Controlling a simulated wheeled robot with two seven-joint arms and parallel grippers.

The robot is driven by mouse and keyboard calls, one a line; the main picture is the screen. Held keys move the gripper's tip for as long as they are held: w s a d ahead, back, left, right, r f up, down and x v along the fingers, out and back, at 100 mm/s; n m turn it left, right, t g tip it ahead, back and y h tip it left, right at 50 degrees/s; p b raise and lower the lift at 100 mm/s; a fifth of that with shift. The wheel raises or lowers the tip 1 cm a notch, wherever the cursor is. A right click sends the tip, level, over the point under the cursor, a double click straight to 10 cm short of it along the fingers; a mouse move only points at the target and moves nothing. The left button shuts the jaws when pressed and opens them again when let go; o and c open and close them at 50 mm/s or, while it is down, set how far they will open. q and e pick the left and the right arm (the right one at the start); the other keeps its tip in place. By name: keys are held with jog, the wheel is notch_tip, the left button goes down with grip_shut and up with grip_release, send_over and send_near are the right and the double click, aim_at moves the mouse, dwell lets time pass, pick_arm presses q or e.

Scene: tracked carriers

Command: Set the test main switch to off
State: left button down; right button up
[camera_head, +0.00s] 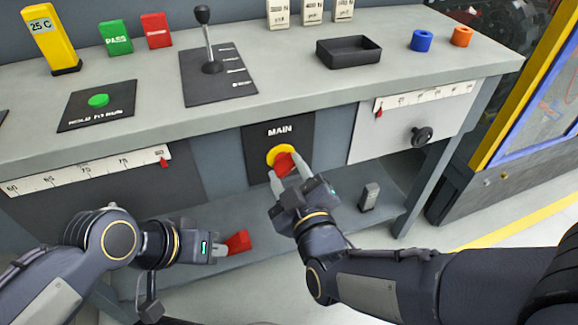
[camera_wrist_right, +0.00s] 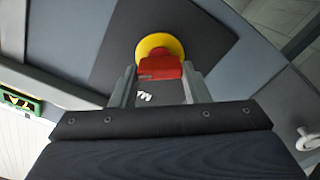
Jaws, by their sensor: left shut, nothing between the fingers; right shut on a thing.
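The main switch has a red handle (camera_head: 285,162) on a yellow round base (camera_head: 272,154), set on a dark panel (camera_head: 308,130) marked MAIN on the bench front. My right gripper (camera_head: 289,170) is shut on the red handle. In the right wrist view the handle (camera_wrist_right: 160,67) sits between the two fingertips, in front of the yellow disc (camera_wrist_right: 155,42). The fingers partly hide the handle, and I cannot tell its exact setting. My left gripper (camera_head: 222,250) is low at the left, away from the switch, shut and empty.
A red block (camera_head: 238,241) lies by the left gripper near the lower shelf (camera_head: 275,240). A small grey weight-like object (camera_head: 369,196) stands on that shelf. Above, the bench top holds a lever (camera_head: 207,45), a black tray (camera_head: 348,52) and a green button (camera_head: 98,100). A dial knob (camera_head: 421,136) is right.

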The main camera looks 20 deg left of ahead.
jog(key=n+p, duration=0.2)
jog(key=n, duration=0.3)
jog(key=shift+s+n, duration=0.1)
jog(key=shift+n, duration=0.2)
jog(key=n+p, duration=0.1)
jog(key=n, duration=0.3)
jog(key=shift+f+n+p, duration=0.2)
jog(key=shift+n+p, duration=0.15)
jog(key=shift+n, duration=0.05)
jog(key=o, duration=1)
jog(key=p+v, duration=0.1)
jog(key=v, duration=0.6)
jog(key=shift+s+d, duration=0.2)
jog(key=shift+s, duration=0.15)
jog(key=shift+w, duration=0.1)
